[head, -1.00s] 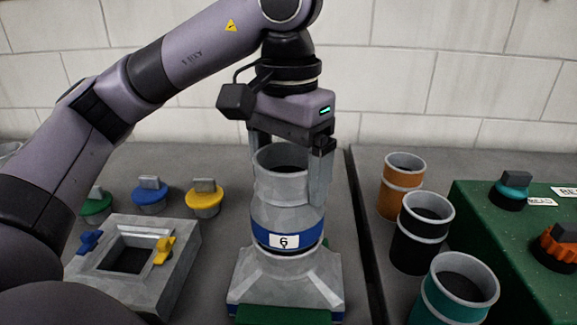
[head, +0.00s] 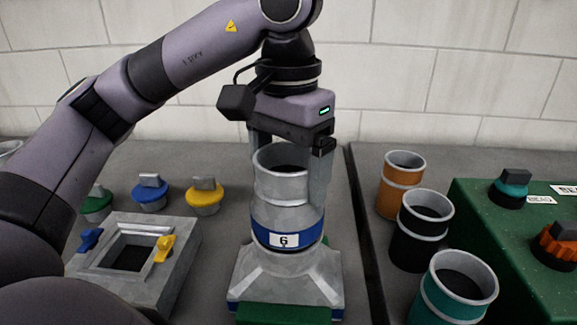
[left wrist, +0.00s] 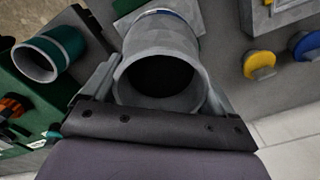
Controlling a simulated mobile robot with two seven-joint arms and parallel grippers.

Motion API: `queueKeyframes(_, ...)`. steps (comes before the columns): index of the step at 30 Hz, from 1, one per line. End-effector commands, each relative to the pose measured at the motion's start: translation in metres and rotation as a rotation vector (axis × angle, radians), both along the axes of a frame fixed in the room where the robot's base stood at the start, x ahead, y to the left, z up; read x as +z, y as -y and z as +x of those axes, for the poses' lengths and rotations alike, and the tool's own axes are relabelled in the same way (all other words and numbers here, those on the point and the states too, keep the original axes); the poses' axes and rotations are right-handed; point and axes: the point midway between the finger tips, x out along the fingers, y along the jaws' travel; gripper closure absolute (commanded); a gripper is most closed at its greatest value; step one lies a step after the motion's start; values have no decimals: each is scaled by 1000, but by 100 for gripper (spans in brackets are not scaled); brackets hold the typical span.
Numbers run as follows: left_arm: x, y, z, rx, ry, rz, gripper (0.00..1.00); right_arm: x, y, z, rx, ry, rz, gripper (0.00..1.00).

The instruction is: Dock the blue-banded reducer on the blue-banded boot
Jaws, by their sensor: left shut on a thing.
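The blue-banded reducer (head: 282,188) is a grey sheet-metal piece with a blue band and a white label low on it. It stands upright directly above the boot (head: 285,277), a grey flared piece with a square base. No gap shows between them, but I cannot tell whether the reducer is fully seated. My left gripper (head: 290,185) points down and is shut on the reducer, one finger on each side. The left wrist view looks into the reducer's open round mouth (left wrist: 158,82). A green block (head: 283,313) lies at the base's front. My right gripper is not in view.
On the left is a grey square-holed block (head: 170,290) with blue and yellow latches. Green, blue and yellow knobbed caps (head: 204,198) stand behind it. On the right are orange (head: 401,180), black (head: 420,235) and teal (head: 455,295) banded sleeves, beside a green case (head: 490,235).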

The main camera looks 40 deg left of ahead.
Motion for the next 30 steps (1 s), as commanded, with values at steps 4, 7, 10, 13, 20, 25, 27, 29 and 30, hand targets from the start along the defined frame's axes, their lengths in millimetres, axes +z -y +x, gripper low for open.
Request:
queueKeyframes(4, -4, 0, 0, 0, 1, 0, 73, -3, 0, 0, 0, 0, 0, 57)
queueKeyframes(7, -6, 0, 0, 0, 1, 0, 73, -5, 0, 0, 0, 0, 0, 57)
queueKeyframes(10, -8, 0, 0, 0, 1, 0, 73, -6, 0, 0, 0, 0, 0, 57)
queueKeyframes(13, -10, 0, 0, 0, 1, 0, 73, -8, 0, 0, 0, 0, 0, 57)
queueKeyframes(20, -10, 0, 0, 0, 1, 0, 2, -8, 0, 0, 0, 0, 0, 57)
queueKeyframes(25, -9, 0, 0, 0, 0, 0, 2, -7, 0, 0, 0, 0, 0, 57)
queueKeyframes(27, -5, 0, 0, 0, 0, 0, 2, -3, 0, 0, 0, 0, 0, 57)
queueKeyframes(29, 0, 0, 0, 0, 0, 0, 2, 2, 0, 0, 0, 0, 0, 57)
queueKeyframes(30, 4, 0, 0, 0, 0, 0, 2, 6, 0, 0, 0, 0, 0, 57)
